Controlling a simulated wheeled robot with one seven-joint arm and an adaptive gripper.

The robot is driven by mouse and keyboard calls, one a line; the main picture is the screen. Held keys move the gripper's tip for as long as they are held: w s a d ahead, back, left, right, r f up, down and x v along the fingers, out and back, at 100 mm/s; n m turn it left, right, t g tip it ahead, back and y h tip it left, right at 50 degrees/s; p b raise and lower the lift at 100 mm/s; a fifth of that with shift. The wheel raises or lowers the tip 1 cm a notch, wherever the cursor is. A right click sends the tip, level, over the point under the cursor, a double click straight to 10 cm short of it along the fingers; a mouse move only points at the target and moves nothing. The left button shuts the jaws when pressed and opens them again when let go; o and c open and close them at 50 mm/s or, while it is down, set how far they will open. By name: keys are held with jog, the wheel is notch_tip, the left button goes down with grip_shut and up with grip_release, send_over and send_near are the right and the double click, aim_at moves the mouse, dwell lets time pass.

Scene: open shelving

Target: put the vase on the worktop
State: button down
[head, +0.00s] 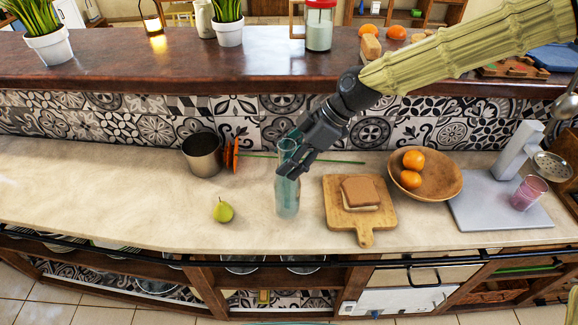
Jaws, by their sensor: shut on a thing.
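A clear bluish glass vase (287,197) is upright at the middle of the pale worktop (120,200). Its base appears to be at the worktop surface; I cannot tell whether it touches. My gripper (287,165) comes down from the upper right and is shut on the vase's upper part. The fingers hide part of the vase's neck.
A green pear (222,211) and a metal pot (203,155) are left of the vase. A flower with a long green stem (310,158) lies behind it. A cutting board (365,222) with a sandwich (360,194), a wooden bowl (445,185) of oranges and a grey scale (480,215) are to the right.

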jog(key=shift+w+a+f+p, duration=0.15)
jog(key=shift+f+p, duration=0.7)
jog(key=shift+f, duration=0.9)
jog(key=shift+f, duration=0.1)
jog(key=c, duration=0.6)
grip_release()
jog(key=b+v, duration=0.3)
jog(key=v, duration=0.9)
jog(key=shift+b, duration=0.4)
